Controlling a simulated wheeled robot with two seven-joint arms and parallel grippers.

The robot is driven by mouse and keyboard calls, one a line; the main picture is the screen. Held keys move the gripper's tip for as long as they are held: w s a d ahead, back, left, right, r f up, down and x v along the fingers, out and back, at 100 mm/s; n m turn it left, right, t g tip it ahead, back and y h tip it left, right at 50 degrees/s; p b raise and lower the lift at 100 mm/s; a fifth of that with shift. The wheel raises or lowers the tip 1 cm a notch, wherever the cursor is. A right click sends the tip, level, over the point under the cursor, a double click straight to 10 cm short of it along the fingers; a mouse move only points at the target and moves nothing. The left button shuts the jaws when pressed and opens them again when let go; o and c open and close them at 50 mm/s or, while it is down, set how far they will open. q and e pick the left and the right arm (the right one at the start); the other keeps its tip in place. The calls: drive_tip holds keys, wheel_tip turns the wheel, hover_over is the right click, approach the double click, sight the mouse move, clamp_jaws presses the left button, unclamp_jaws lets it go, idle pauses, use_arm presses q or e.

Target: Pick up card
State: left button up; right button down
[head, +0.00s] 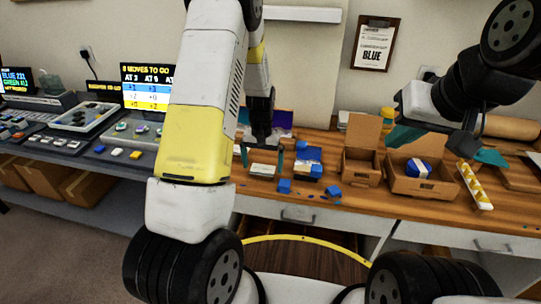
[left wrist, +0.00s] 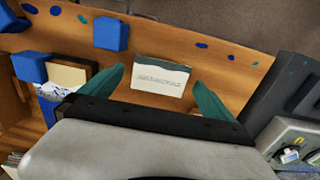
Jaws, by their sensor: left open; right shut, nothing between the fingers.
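A small white card (head: 263,170) with a dark band along one edge and faint print lies on the wooden bench, near its front edge. In the left wrist view the card (left wrist: 160,80) sits between the two teal fingers of my left gripper (left wrist: 159,75). My left gripper (head: 262,158) is open, with one finger on each side of the card and a gap on both sides. I cannot tell how high the fingertips are above the bench. My right gripper (head: 403,136) is shut and empty, above the boxes at the right.
Blue blocks (head: 284,186) lie just right of the card. Open cardboard boxes (head: 361,168) stand further right, one holding a blue-and-white item (head: 418,168). A grey station with a screen (head: 147,88) is at the left. A clipboard (head: 375,43) hangs on the wall.

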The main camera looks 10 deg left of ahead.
use_arm(q)
drive_tip(key=shift+f, duration=0.25)
idle(0.3)
drive_tip(key=c, duration=1)
